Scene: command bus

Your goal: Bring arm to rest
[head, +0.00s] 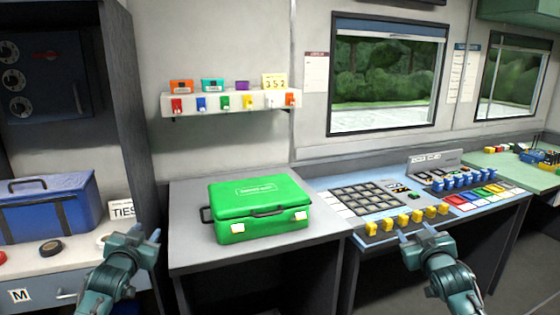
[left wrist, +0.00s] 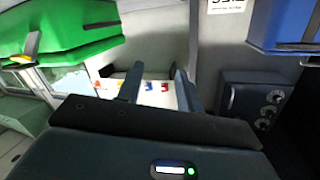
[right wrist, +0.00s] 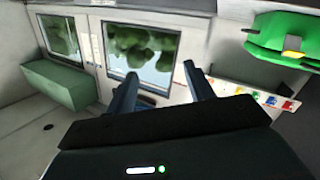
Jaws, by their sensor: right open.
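My left gripper (head: 142,236) is in front of the gap between the left shelf and the grey desk, left of the green case. Its two fingers stand apart with nothing between them, and they also show apart in the left wrist view (left wrist: 158,82). My right gripper (head: 412,234) is in front of the control desk, near the row of yellow pieces. Its fingers are apart and empty, as in the right wrist view (right wrist: 163,85).
A green case (head: 262,206) lies closed on the grey desk (head: 190,250). The control desk (head: 345,212) carries yellow pieces (head: 402,221) along its front edge. A blue bag (head: 48,207) and a dark roll (head: 50,248) sit on the left shelf. A wall shelf (head: 215,112) holds coloured tags.

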